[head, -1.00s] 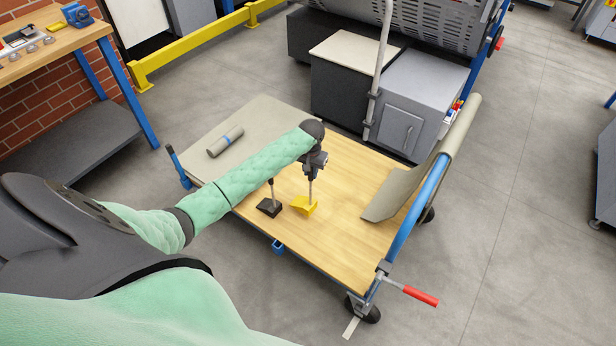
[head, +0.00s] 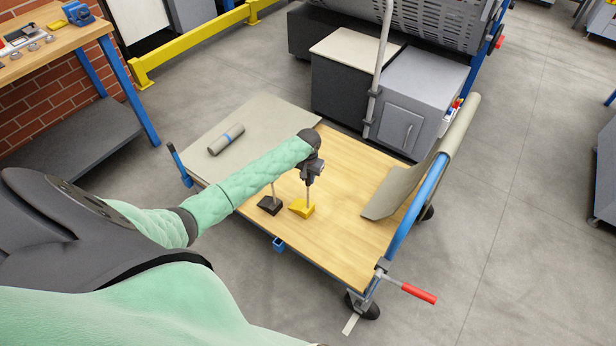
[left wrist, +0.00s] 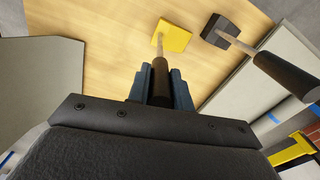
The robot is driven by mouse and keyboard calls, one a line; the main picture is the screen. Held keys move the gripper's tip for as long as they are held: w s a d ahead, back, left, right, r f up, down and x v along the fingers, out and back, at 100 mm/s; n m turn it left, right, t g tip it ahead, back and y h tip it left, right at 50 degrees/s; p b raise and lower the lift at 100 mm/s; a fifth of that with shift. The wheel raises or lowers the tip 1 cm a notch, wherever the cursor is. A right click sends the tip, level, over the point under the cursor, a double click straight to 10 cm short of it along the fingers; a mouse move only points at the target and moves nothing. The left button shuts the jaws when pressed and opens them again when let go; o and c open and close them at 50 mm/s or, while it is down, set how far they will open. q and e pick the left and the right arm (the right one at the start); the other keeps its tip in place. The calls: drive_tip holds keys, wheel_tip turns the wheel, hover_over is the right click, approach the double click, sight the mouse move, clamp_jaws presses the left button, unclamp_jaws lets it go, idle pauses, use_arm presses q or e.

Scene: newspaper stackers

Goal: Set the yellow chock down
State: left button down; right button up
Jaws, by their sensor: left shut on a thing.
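The yellow chock (head: 302,209) is a wedge on an upright handle, over the bare wooden deck (head: 345,235) of the cart. It is at or very near the deck; I cannot tell whether it touches. My left gripper (head: 309,178) is above it, shut on the handle's dark grip. In the left wrist view the fingers (left wrist: 160,84) close around that grip, and the yellow chock (left wrist: 174,37) shows beyond it. A black chock (head: 270,206) with its own handle stands just left of the yellow one, with a small gap. It also shows in the left wrist view (left wrist: 218,29).
A grey mat (head: 250,125) with a grey roll (head: 226,139) covers the deck's left part. A grey sheet (head: 393,190) hangs onto the deck at the right, by the blue rail (head: 417,208). The deck's front right is clear. A grey cabinet (head: 410,110) stands behind.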

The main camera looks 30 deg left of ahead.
use_arm(q)
drive_tip(key=c, duration=1.3)
unclamp_jaws()
drive_tip(key=shift+o, duration=0.2)
